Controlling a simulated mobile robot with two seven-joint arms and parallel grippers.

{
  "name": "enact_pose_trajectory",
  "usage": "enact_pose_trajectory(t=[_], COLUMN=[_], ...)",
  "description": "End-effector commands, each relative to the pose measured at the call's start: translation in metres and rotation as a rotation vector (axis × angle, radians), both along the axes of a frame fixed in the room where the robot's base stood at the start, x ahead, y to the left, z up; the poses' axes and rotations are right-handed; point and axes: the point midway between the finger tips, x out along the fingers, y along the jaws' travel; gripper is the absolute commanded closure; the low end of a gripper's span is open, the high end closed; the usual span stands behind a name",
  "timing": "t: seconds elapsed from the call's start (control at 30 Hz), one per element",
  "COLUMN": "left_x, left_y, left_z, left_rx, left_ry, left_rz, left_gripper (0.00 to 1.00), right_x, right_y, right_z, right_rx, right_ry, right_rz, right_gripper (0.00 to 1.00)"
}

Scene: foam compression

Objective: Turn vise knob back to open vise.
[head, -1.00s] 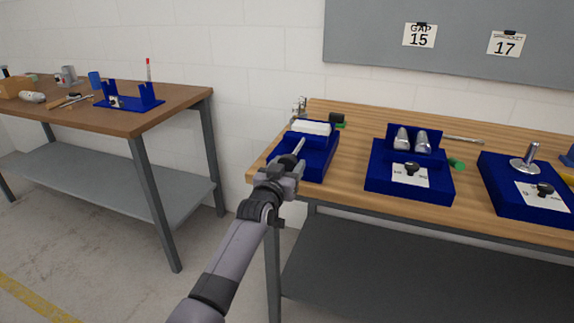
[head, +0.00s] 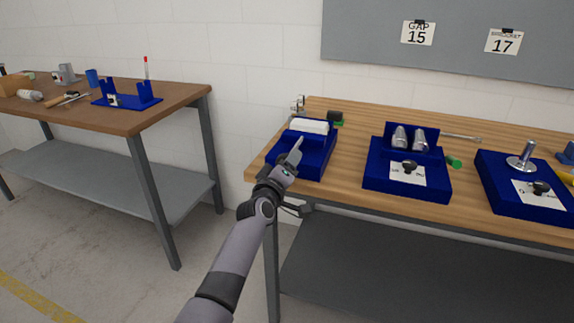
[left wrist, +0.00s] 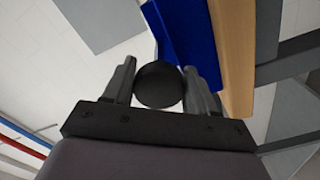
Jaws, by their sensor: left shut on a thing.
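The blue vise (head: 318,160) stands at the left end of the right-hand wooden bench, with a white foam block (head: 309,126) at its back. My left gripper (head: 284,172) is at the vise's front side. In the left wrist view the round black knob (left wrist: 159,85) sits between the two fingers of my left gripper (left wrist: 160,88), which are shut on it. The blue vise body (left wrist: 185,40) shows beyond the knob. In the head view the gripper hides the knob. My right gripper is not in view.
To the right on the bench are a blue fixture with two metal cylinders (head: 410,140) and a blue fixture with a metal post (head: 523,160). Another wooden table (head: 170,105) with tools stands at the left, with a gap of floor between.

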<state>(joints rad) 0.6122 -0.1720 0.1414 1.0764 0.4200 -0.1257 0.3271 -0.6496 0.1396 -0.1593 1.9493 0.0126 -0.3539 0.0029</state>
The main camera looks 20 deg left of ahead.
Motion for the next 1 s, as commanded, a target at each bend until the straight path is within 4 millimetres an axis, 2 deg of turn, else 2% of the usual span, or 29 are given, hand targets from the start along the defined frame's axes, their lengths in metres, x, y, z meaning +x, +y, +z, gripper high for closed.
enact_pose_trajectory(t=[0.2, 0.5, 1.0], left_x=[-0.0001, -0.0002, -0.0001], left_y=[-0.0008, -0.0011, -0.0012], left_z=[0.0001, 0.0008, 0.0011], left_rx=[-0.176, -0.332, -0.387], left_ry=[0.007, 0.013, 0.015], left_rz=[0.000, 0.000, -0.001], left_gripper=[0.74, 0.74, 0.74], right_x=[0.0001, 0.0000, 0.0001], right_y=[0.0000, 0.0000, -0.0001], right_z=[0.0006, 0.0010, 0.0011], right_rx=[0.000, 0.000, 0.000], right_ry=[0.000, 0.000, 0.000], right_rz=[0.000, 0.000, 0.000], right_gripper=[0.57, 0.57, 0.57])
